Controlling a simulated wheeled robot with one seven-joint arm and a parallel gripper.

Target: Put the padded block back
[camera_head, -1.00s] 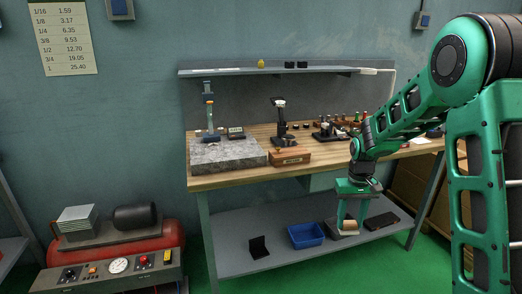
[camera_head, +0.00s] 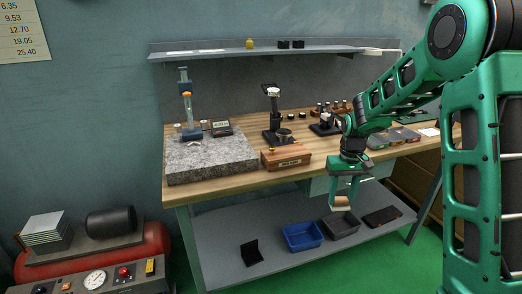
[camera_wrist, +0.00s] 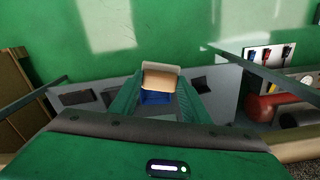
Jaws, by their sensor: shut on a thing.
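The padded block (camera_head: 340,203), tan with a pale pad, is held between the fingers of my gripper (camera_head: 343,197). My gripper is shut on it and points down, in front of the bench and above the lower shelf. In the wrist view the block (camera_wrist: 160,80) sits between the two green fingertips (camera_wrist: 159,92), its tan face and pale edge showing. A blue bin (camera_wrist: 155,98) shows partly behind it. In the head view a dark grey tray (camera_head: 341,226) stands on the lower shelf just below the block in the picture; a gap shows between them.
The grey lower shelf (camera_head: 222,231) also bears the blue bin (camera_head: 303,236), a black holder (camera_head: 251,252) and a dark flat tray (camera_head: 382,216). The wooden bench top (camera_head: 232,180) above carries a granite plate (camera_head: 210,158), a wooden box (camera_head: 286,158) and several tools.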

